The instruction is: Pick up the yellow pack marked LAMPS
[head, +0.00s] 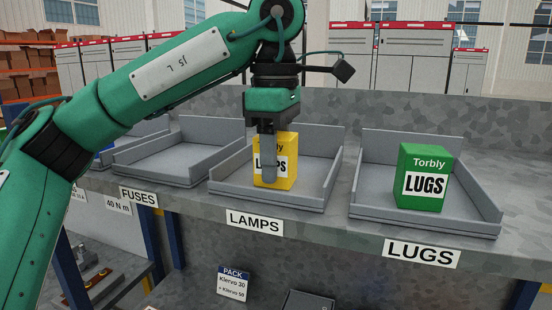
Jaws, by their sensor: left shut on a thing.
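The yellow pack marked LAMPS (287,174) is upright in the grey tray (315,207) above the LAMPS label, in the middle of the head view. My left gripper (268,165) comes down over it from above and is shut on it. One finger covers part of the pack's front face and lettering; the other finger is hidden. I cannot tell whether the pack's base touches the tray floor. My right gripper is not in view.
A green pack marked LUGS (424,178) stands in the right tray (470,227). The tray above the FUSES label (138,196) looks empty. Low tray walls surround the yellow pack. A lower shelf holds a PACK card (233,284).

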